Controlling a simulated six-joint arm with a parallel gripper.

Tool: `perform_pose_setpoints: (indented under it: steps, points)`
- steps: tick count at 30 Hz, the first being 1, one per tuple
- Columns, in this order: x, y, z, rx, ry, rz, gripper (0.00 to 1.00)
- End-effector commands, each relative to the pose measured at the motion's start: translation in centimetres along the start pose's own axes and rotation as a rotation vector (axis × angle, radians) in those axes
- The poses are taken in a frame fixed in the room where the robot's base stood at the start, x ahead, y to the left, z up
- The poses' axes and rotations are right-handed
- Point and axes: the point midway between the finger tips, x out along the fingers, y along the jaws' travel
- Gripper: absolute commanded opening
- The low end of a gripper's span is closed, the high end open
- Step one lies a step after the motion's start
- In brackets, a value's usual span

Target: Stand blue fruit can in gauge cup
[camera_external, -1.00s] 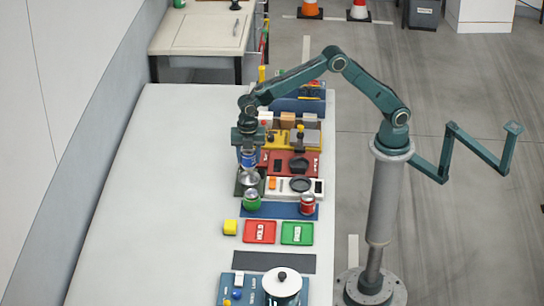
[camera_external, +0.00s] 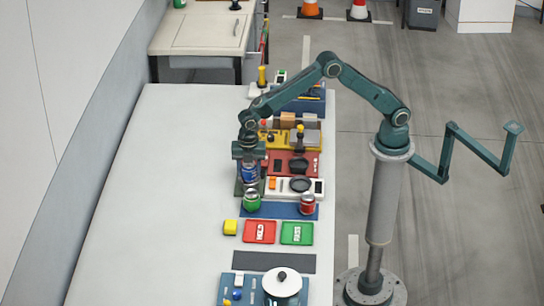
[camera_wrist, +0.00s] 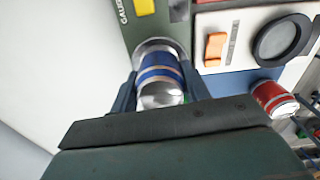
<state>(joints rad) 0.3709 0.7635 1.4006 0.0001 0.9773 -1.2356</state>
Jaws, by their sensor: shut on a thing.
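The blue fruit can (camera_external: 249,173) is held upright between the fingers of my gripper (camera_external: 249,163), which is shut on it. In the wrist view the can (camera_wrist: 160,70) shows its blue side and silver near end between the two fingers (camera_wrist: 160,92). The gauge cup (camera_wrist: 150,45) is a round metal rim on a dark green plate marked "GAUGE". The can's far end overlaps this rim and seems to be at or inside it. Whether it touches the cup's floor is hidden. In the external view the can and gripper hide most of the cup.
A green can (camera_external: 252,200) stands close in front of the gauge plate, and a red can (camera_external: 307,204) stands on the blue mat (camera_external: 280,211). A white panel (camera_external: 313,194) with an orange switch lies to the right. The table's left side (camera_external: 160,200) is clear.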

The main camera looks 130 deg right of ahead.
Motion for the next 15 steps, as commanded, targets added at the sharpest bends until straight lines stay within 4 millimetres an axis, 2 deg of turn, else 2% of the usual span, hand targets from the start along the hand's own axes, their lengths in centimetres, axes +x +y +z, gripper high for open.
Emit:
perform_pose_setpoints:
  steps: [15]
  points:
    - [0.74,0.01,-0.01,0.000,0.000,0.000,0.20]
